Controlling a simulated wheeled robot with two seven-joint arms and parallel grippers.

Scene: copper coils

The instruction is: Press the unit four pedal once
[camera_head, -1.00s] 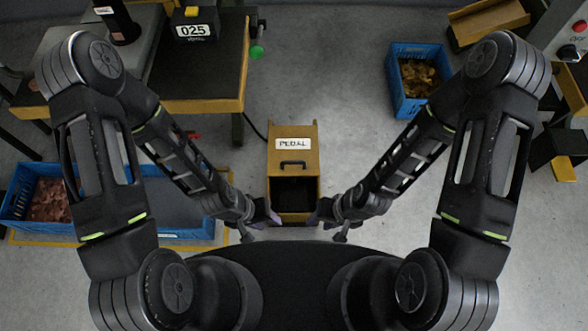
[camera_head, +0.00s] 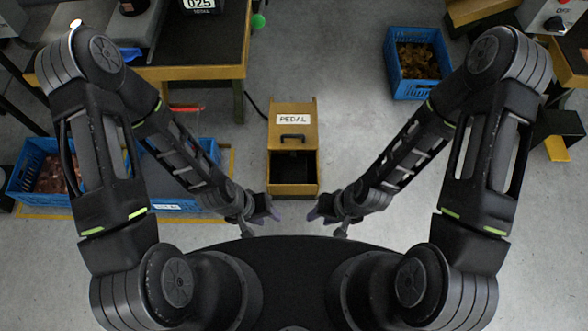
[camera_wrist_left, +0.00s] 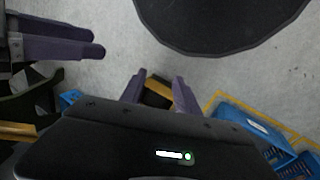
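A yellow box labelled PEDAL (camera_head: 293,120), with a black handle on its sloping lid, stands on the floor at the middle of the head view. Its front opening is dark, and I cannot make out the pedal inside. No unit number shows on it. My left gripper (camera_head: 272,210) is empty and open, below and left of the box in the picture. Its spread purple fingers also show in the left wrist view (camera_wrist_left: 159,84), with part of the yellow box (camera_wrist_left: 158,92) visible between them. My right gripper (camera_head: 315,211) is empty, with its fingers apart, below and right of the box.
A black-topped bench (camera_head: 205,72) stands at upper left.

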